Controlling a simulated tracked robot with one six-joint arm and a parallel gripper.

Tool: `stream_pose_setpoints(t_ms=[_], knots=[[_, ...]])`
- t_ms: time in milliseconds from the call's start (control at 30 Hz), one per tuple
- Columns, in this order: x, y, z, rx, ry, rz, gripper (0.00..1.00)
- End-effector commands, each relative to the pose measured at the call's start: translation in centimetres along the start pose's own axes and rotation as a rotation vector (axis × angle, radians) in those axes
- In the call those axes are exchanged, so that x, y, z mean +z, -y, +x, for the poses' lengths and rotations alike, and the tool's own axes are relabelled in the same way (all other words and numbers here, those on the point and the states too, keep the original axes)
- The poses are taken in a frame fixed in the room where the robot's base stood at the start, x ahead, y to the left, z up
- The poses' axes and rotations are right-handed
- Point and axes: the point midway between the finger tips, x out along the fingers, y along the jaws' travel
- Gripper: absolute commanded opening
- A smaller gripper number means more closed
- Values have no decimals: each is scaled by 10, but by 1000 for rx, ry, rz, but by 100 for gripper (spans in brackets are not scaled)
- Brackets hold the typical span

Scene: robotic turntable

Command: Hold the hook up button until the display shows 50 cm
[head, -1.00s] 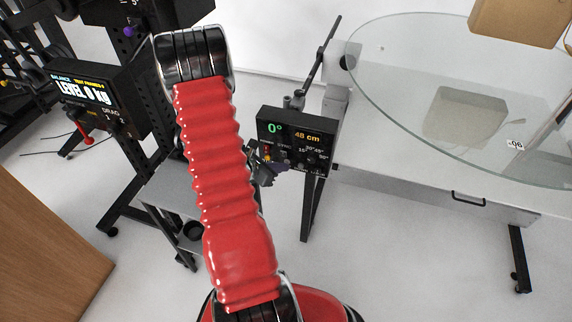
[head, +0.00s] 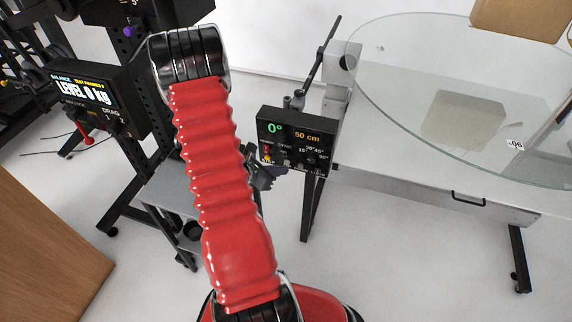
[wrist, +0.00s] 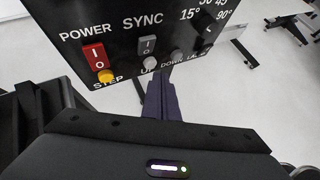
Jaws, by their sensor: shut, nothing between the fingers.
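The black control box (head: 295,142) stands right of my arm in the head view. Its display (head: 307,137) reads 50 cm in orange, beside a green 0°. In the wrist view the panel (wrist: 120,38) shows POWER and SYNC switches, a yellow STEP button and small buttons marked UP and DOWN. The UP button (wrist: 150,62) is the pale grey one below the SYNC switch. My gripper (wrist: 158,84) is shut and empty, its dark purple fingertips just below the UP button. It also shows in the head view (head: 266,177), partly behind my red arm, and looks apart from the panel.
A round glass turntable (head: 430,130) is on the right, with a cardboard box (head: 520,18) above its far side. A second display reading LEVEL 0 kg (head: 85,92) is on the left. A grey shelf (head: 165,195) lies behind my arm.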

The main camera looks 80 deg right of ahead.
Motion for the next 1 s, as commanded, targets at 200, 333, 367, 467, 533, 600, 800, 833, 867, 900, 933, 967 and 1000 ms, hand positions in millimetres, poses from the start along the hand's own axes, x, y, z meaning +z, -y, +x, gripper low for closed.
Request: stream_pose_setpoints(t_ms=[200,333,367,467,533,600,800,833,867,900,933,967,1000], knots=[[0,1,-1,0,0,0,0],[-1,1,-1,0,0,0,0],[-1,1,-1,0,0,0,0],[-3,3,-4,0,-1,-2,0],[-6,5,-8,1,-1,-2,0],[-9,8,-11,1,-1,-2,0],[-15,15,-21,1,0,-2,0],[-16,16,-23,1,0,-2,0],[-18,17,-24,1,0,-2,0],[-19,18,-26,1,0,-2,0],[-20,20,-28,1,0,-2,0],[-21,20,-29,1,0,-1,0],[-22,22,-31,0,0,-1,0]])
